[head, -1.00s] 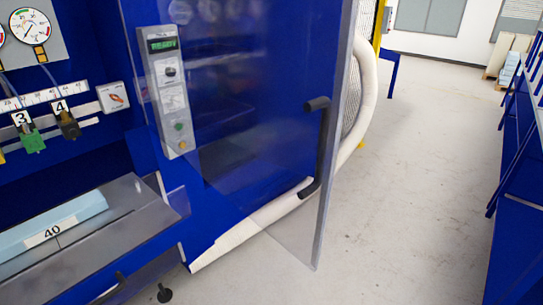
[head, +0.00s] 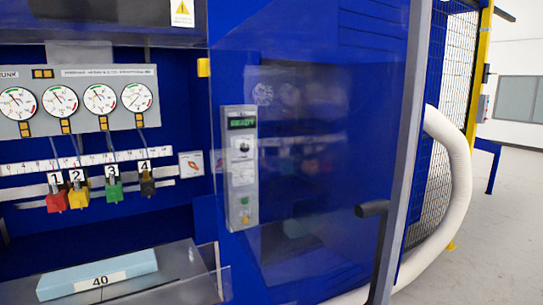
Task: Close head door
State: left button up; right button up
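The head door is a clear panel (head: 310,200) with a grey edge strip (head: 400,170), standing swung open in the head view. Its black handle (head: 372,208) is near the outer edge, and the lower part of the handle is cut off or hard to see. Through the panel I see the control box (head: 240,165) with a green display. Left of the door, the machine opening is uncovered, with a light blue foam block (head: 98,275) labelled 40 on a metal table (head: 180,268). Neither of my grippers is in view.
Four-dial gauge panel (head: 78,100) and numbered coloured connectors (head: 80,197) are on the machine at the left. A thick white hose (head: 460,180) curves behind the door's edge beside a mesh guard (head: 440,110) with a yellow post (head: 480,75). Grey floor (head: 510,240) is clear at the right.

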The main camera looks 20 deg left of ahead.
aim_at(394, 212)
jog(key=i+l+u, duration=0.2)
jog(key=l, duration=0.15)
jog(key=i+l+u, duration=0.15)
jog(key=l, duration=0.25)
jog(key=i+l+u, duration=0.2)
jog(key=l, duration=0.2)
jog(key=u, duration=1.1)
jog(key=k+j, duration=0.1)
jog(key=k, duration=0.1)
